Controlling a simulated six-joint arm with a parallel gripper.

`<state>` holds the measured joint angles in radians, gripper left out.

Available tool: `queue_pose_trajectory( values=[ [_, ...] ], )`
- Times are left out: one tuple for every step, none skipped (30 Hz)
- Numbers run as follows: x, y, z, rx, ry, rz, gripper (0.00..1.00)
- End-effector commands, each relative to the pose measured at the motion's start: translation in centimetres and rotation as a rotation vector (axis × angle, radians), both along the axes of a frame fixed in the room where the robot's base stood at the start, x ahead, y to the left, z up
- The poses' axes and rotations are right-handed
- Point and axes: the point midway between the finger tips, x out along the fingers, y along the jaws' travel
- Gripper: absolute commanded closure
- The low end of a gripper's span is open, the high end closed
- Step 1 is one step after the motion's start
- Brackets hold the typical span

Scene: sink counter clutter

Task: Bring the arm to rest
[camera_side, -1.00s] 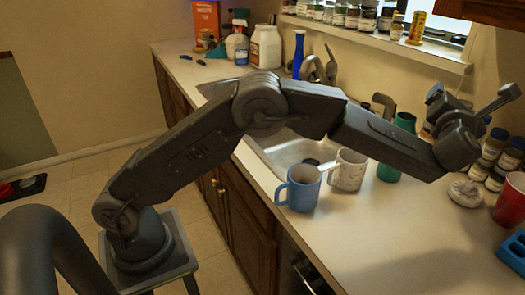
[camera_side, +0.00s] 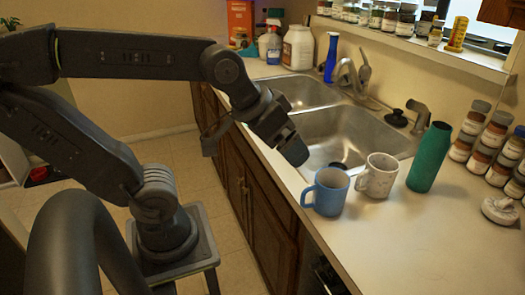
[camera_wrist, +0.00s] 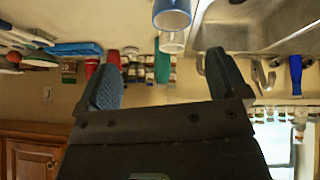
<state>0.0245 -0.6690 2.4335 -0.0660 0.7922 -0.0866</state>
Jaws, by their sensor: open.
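The blue mug (camera_side: 326,191) stands upright on the counter just right of the near finger in the picture; I cannot tell the exact gap.
A white speckled mug (camera_side: 377,177) and a green bottle (camera_side: 429,158) stand right of the blue mug. The double sink (camera_side: 350,130) lies behind. Spice jars (camera_side: 483,140) stand at the right. Floor is open below the counter.

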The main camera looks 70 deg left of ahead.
Motion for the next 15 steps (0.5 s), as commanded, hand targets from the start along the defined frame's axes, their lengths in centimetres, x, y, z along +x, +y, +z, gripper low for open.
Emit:
queue_pose_trajectory(
  values=[
    [-1.4, 0.6, -0.8, 0.043, 0.030, -0.022, 0.08],
    [-2.0, 0.9, -1.3, 0.063, 0.047, -0.035, 0.08],
    [-2.7, 1.1, -1.7, 0.087, 0.066, -0.049, 0.08],
    [-3.0, 1.3, -1.9, 0.097, 0.076, -0.056, 0.08],
    [-3.3, 1.3, -2.1, 0.106, 0.084, -0.061, 0.08],
    [-3.4, 1.4, -2.3, 0.112, 0.090, -0.066, 0.08],
    [-3.5, 1.5, -2.3, 0.113, 0.093, -0.068, 0.08],
    [-3.5, 1.4, -2.3, 0.115, 0.093, -0.068, 0.08],
    [-3.5, 1.4, -2.3, 0.114, 0.093, -0.068, 0.08],
    [-3.5, 1.4, -2.3, 0.113, 0.093, -0.068, 0.08],
    [-3.5, 1.4, -2.3, 0.113, 0.093, -0.068, 0.08],
    [-3.4, 1.4, -2.3, 0.112, 0.092, -0.068, 0.08],
    [-3.4, 1.4, -2.3, 0.112, 0.092, -0.067, 0.08],
    [-3.4, 1.4, -2.3, 0.112, 0.092, -0.067, 0.08],
    [-3.4, 1.4, -2.3, 0.112, 0.091, -0.067, 0.08]
  ],
)
